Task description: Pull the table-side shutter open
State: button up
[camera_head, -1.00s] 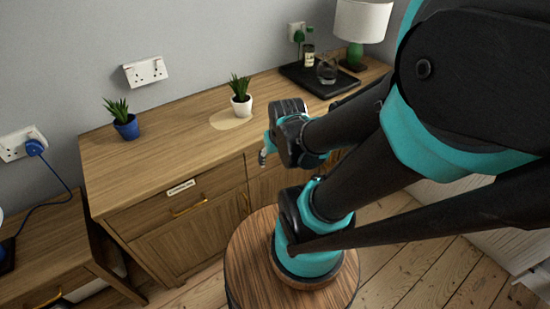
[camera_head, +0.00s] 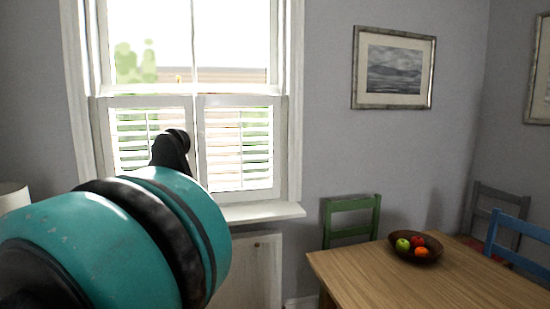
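The table-side shutter (camera_head: 238,190) is the right one of two white slatted panels across the lower window. It lies flat in line with the window frame and looks closed. The other shutter (camera_head: 128,101) is on the left, also looking closed, its lower right part hidden by my arm. My gripper (camera_head: 174,145) shows only as a dark shape at the end of my teal and black arm, in front of the left shutter near the seam between the panels. Its fingertips cannot be made out. Whether it touches a shutter cannot be told.
A white sill (camera_head: 262,212) juts out below the shutters, above a white panel (camera_head: 257,265). The wooden table (camera_head: 430,285) with a fruit bowl (camera_head: 416,254) stands at the right. A green chair (camera_head: 350,232) stands between window and table. A framed picture (camera_head: 393,67) hangs above.

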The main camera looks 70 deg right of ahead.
aim_at(229, 196)
jog(key=z, duration=2)
